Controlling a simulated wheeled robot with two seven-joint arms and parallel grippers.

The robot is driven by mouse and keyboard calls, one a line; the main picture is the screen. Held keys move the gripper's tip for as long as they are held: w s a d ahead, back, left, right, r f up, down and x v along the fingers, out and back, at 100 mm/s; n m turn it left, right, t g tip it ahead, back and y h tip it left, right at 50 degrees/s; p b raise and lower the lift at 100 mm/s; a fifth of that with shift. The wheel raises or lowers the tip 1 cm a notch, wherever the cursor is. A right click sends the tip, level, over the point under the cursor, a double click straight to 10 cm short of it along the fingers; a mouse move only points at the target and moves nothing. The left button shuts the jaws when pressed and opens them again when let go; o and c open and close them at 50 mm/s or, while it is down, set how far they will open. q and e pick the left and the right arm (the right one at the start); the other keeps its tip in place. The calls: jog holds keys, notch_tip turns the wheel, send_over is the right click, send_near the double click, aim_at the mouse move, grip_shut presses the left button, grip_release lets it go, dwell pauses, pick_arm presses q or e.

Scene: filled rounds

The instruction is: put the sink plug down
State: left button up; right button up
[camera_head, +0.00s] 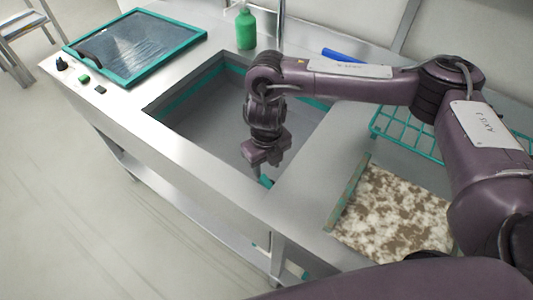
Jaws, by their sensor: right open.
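My right gripper (262,165) hangs pointing down over the near right part of the sink basin (205,112). It is open, and I see nothing held between its fingers. I cannot make out the sink plug for certain. The gripper and wrist hide part of the basin floor and its near right wall. The basin is grey with a teal band along its inner walls. My left gripper is not in view.
A teal-framed dark panel (135,45) lies on the left counter beside small dark and green pieces (84,79). A green bottle (245,28) stands behind the sink. A blue bar (343,56), teal rack (405,133) and mottled brown-white board (392,215) are at right.

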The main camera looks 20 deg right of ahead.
jog(key=shift+r, duration=1.5)
